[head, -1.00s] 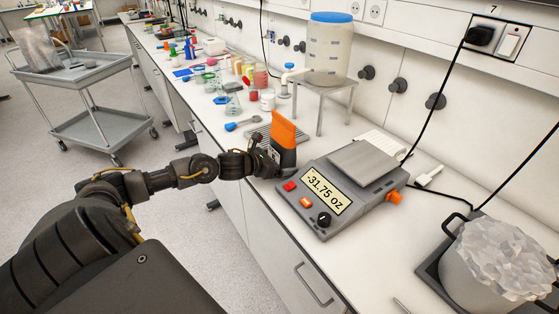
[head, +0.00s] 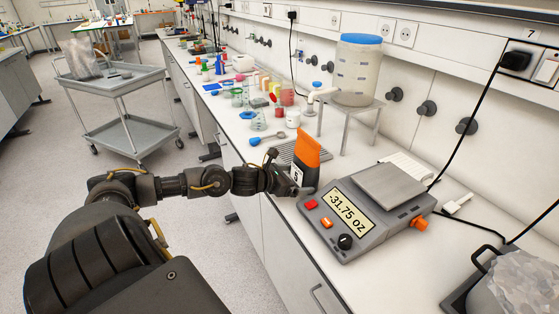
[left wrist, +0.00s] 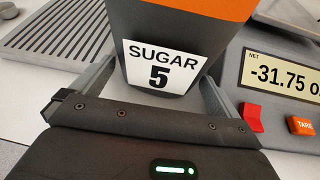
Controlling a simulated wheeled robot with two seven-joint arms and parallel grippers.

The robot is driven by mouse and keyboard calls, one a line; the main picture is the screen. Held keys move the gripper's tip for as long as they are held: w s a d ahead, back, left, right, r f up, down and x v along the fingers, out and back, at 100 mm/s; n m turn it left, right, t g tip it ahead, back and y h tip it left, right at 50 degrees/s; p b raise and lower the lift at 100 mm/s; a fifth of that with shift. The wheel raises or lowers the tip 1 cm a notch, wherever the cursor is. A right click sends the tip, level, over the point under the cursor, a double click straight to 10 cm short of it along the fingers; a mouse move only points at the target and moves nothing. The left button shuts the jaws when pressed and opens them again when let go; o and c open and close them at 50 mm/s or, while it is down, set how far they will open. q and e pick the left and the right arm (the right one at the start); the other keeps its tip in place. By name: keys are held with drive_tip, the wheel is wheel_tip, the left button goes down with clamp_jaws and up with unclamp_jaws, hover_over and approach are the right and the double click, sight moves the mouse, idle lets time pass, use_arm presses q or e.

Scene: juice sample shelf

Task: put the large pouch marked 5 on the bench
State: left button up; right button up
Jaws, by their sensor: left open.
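The large pouch marked 5 (head: 306,157) is dark with an orange top and a white label. It stands upright on the bench (head: 262,147), left of the scale. In the left wrist view the pouch (left wrist: 190,20) shows its label, "SUGAR 5", facing me. My left gripper (head: 296,188) is at the pouch's near side. In the left wrist view the open fingers of this gripper (left wrist: 158,88) reach to either side of the pouch's lower part, with gaps beside it. My right gripper is not in view.
A scale (head: 365,212) reading -31.75 oz stands close right of the pouch. A ribbed grey tray (head: 284,152) lies behind it. A blue-lidded tank (head: 358,72) on a stand is farther back. A grey cart (head: 110,88) stands across the floor at left.

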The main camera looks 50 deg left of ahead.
use_arm(q)
drive_tip(key=v, duration=0.6)
drive_tip(key=shift+s+b, duration=0.2)
drive_tip(key=shift+b, duration=0.2)
drive_tip(key=shift+s+a+r+p, duration=0.1)
drive_tip(key=shift+s+r+p, duration=0.25)
drive_tip(key=shift+s, duration=0.05)
drive_tip(key=shift+p+v, duration=0.4)
drive_tip(key=shift+v, duration=0.4)
